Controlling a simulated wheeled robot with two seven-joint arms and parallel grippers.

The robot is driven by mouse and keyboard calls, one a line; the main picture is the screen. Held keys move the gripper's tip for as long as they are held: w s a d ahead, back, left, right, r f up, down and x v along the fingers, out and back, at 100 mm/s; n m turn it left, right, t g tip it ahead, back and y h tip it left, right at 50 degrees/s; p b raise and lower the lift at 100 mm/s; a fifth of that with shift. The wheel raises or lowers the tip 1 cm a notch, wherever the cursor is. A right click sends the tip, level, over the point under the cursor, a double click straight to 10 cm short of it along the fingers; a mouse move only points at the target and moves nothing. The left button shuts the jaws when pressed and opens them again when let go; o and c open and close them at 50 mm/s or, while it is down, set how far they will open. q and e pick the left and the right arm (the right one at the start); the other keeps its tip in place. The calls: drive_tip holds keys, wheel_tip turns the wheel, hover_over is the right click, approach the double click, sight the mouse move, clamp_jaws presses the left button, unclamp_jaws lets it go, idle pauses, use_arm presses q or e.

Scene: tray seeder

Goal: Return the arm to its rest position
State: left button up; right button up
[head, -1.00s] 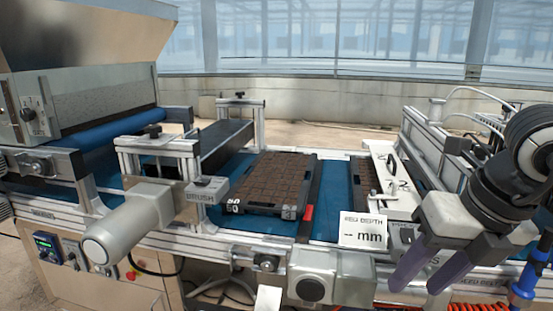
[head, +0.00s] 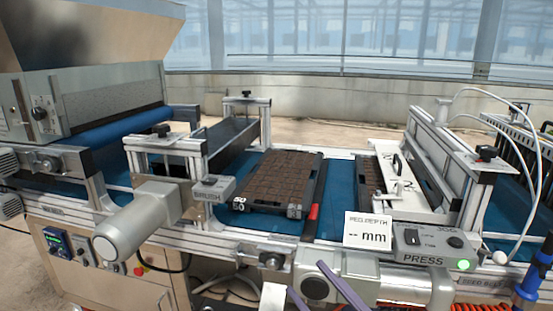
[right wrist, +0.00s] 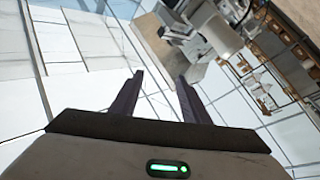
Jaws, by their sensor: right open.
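My right gripper (head: 322,287) shows at the bottom edge of the head view, only its two purple fingers in sight, below and in front of the machine's front rail. In the right wrist view its fingers (right wrist: 160,95) stand apart with nothing between them. The right arm itself is out of the head view. My left gripper is not in view.
A black tray of dark soil (head: 300,209) lies on the blue belt (head: 335,212). A sign reading "-- mm" (head: 368,230) stands beside the PRESS box (head: 424,244), which has a lit green button. A grey motor (head: 128,226) juts out at front left.

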drive_tip(key=s+d+f+m+h, duration=0.1)
drive_tip(key=d+f+m+h, duration=0.2)
drive_tip(key=f, duration=0.4)
drive_tip(key=d+f+m+h, duration=0.2)
drive_tip(key=f+m+h, duration=0.2)
drive_tip(key=f, duration=0.2)
drive_tip(key=s+d+f+m+g+h, duration=0.2)
drive_tip(key=s+f+g, duration=0.2)
drive_tip(key=s+f, duration=0.4)
drive_tip(key=s+d+f+m+g+h, duration=0.2)
drive_tip(key=s+f+g, duration=0.2)
drive_tip(key=s+f, duration=0.5)
wheel_tip(320, 180, down, 5)
drive_tip(key=shift+r, duration=0.2)
drive_tip(key=shift+d, duration=0.1)
drive_tip(key=shift+c, duration=0.2)
